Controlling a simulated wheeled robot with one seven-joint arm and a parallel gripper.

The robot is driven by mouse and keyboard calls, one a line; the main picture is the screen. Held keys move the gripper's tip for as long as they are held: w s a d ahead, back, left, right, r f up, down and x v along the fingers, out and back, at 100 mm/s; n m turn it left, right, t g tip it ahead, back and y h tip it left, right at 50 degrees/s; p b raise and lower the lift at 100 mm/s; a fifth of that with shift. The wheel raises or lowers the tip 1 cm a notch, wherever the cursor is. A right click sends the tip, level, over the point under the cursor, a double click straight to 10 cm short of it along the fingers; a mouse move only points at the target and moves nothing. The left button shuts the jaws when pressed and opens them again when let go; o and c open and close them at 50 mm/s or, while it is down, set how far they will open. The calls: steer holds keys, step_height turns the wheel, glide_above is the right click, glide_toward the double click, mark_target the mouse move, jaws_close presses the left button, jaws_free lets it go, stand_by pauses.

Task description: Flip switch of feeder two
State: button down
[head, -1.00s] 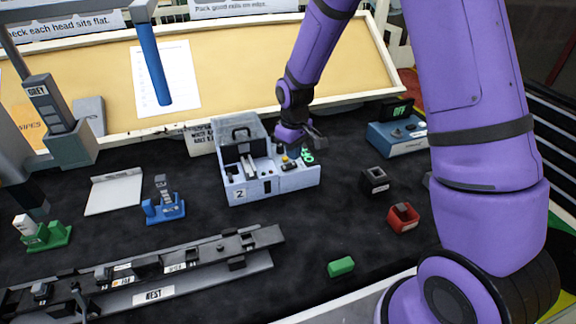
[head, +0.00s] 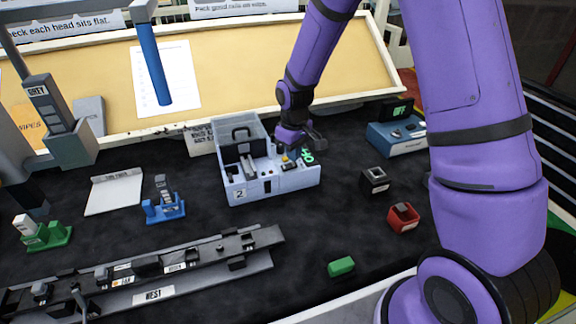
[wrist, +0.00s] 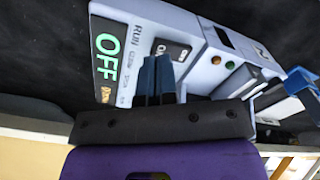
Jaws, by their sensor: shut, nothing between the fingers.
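Feeder two (head: 285,183), a light blue-grey box with a "2" label, stands at the middle of the dark bench. It also shows in the wrist view (wrist: 202,72). Its small display (wrist: 107,54) reads a green "OFF". Beside the display is a "RUN" label. A dark switch (wrist: 172,49) with a pale marking sits on the top panel, partly behind my fingers. My gripper (head: 290,152) is over the right part of the feeder. In the wrist view my gripper (wrist: 155,64) is shut and empty, its tips right by the switch; I cannot tell whether they touch.
A blue box with a green display (head: 397,134) stands to the right. A black block (head: 374,181), red holder (head: 404,217) and green block (head: 341,266) lie right of and in front of the feeder. A long rail (head: 160,268) lies at front left.

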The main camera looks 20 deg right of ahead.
steer(key=shift+f, duration=1.1)
stand_by(0.6)
steer(key=shift+r, duration=3.55)
steer(key=shift+r, duration=0.1)
step_height(320, 180, up, 10)
steer(key=m+t, duration=0.1)
glide_above(294, 164)
steer(key=s+d, duration=0.2)
steer(key=s, duration=0.3)
steer(key=s+d+r+m+t, duration=0.1)
steer(key=s+d+r+m, duration=0.1)
steer(key=s+r, duration=0.5)
steer(key=s+d+r+m+t, duration=0.1)
steer(key=s+d+r+t, duration=0.1)
steer(key=s+r, duration=0.45)
steer(key=s+r+m+t, duration=0.1)
steer(key=s+m, duration=0.1)
steer(key=s, duration=0.8)
steer(key=shift+s+d+r, duration=0.35)
steer(key=shift+d, duration=0.05)
